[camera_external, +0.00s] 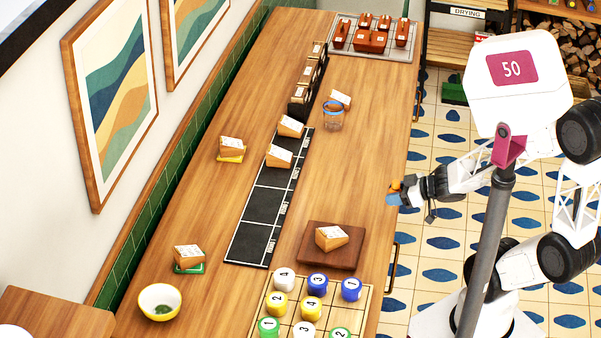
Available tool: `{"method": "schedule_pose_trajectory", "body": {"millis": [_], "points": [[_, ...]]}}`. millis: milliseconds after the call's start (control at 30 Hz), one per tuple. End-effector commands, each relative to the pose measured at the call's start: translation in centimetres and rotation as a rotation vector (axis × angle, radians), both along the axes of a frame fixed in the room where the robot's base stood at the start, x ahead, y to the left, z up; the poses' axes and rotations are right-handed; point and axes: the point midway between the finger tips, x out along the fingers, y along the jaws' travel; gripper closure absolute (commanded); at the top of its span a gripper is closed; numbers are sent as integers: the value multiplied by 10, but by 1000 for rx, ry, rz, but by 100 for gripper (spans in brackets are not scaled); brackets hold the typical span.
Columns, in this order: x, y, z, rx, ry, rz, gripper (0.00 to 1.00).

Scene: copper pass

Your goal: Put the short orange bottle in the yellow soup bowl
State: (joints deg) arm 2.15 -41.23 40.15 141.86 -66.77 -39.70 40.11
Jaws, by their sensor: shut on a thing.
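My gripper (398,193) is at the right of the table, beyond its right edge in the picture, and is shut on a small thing. An orange patch (396,186) shows at its fingertips, which I take for the short orange bottle, with a blue part just below it. The bottle is small and partly hidden, so its outline and tilt are unclear. The yellow soup bowl (148,298) stands at the near left of the table, far from my gripper. It is pale inside, with something small and green in it.
A wooden board (316,262) with a cheese-like wedge and a grid tray (259,309) of numbered pots lie between gripper and bowl. A black strip (262,205), more wedges and a glass jar (333,116) stand farther back. Bare tabletop surrounds the bowl's right side.

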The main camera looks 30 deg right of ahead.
Motion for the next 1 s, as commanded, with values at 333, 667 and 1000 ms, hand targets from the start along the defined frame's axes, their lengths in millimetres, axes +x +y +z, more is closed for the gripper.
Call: {"method": "schedule_pose_trajectory", "body": {"millis": [333,667,1000], "points": [[45,46,23,-3,1,93,83],[83,100,42,-5,2,176,83],[114,165,57,-7,2,262,83]]}}
